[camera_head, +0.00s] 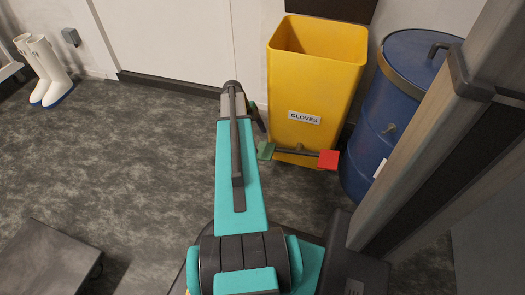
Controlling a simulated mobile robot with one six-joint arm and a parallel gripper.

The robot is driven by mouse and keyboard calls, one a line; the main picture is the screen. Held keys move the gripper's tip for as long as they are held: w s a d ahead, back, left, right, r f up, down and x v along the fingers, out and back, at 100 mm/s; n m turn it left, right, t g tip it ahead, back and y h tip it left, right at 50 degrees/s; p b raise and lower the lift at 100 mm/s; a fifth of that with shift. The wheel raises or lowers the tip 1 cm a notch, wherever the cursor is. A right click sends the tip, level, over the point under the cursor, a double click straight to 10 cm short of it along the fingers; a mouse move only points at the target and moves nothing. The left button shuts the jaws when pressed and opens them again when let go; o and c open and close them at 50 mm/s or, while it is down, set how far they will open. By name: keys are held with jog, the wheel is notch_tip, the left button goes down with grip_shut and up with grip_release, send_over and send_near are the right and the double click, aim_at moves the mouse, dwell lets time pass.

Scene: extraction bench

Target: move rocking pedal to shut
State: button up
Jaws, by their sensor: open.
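The rocking pedal (297,152) is a dark bar at the foot of the yellow bin labelled GLOVES (318,75). It has a green pad (265,150) at its left end and a red pad (328,160) at its right end. I cannot tell which end is lower. The bin's top looks open. My gripper (259,118) is mostly hidden behind the end of my teal arm; a small dark part of it shows left of the bin, above the green pad in the picture. It is open, and I see nothing held. I cannot tell whether it touches the bin.
A blue drum (390,110) stands close to the bin's right side. A pale door (180,40) is behind my arm. White boots (46,70) stand at the far left. A dark low platform (45,265) is at lower left. The grey floor (130,150) between is clear.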

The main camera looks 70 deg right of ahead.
aim_at(265, 150)
jog(key=shift+b+x, duration=1.15)
jog(key=shift+x, duration=2)
